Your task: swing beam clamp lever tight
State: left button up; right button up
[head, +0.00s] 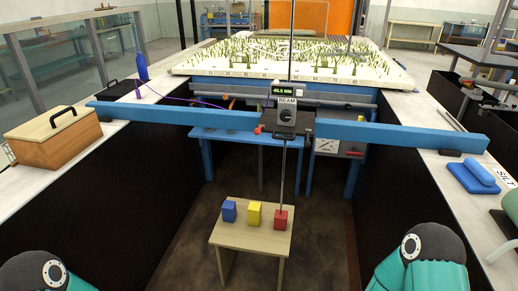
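The blue beam (400,136) spans the flume from the left bench to the right bench. A grey clamp carriage (287,127) labelled BEAM sits at its middle, with a dark round knob on its front. A small red tip (258,130) shows at the carriage's left side; it may be the end of the clamp lever, but it is too small to tell how tight it is. A thin vertical rod (283,175) passes through the carriage, its lower end at the red block (281,220). Only upper parts of my two arms show at the bottom corners; neither gripper is in view.
A small wooden table (252,239) below the beam bears a blue block (229,211), a yellow block (254,213) and the red one. A wooden box (55,136) stands on the left bench. Blue pads (472,177) lie on the right bench. Open floor surrounds the table.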

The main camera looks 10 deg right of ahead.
aim_at(257, 131)
jog(key=z, duration=0.15)
jog(key=k, duration=0.35)
jog(key=z, duration=0.35)
jog(key=i, duration=1.25)
jog(key=u, duration=1.1)
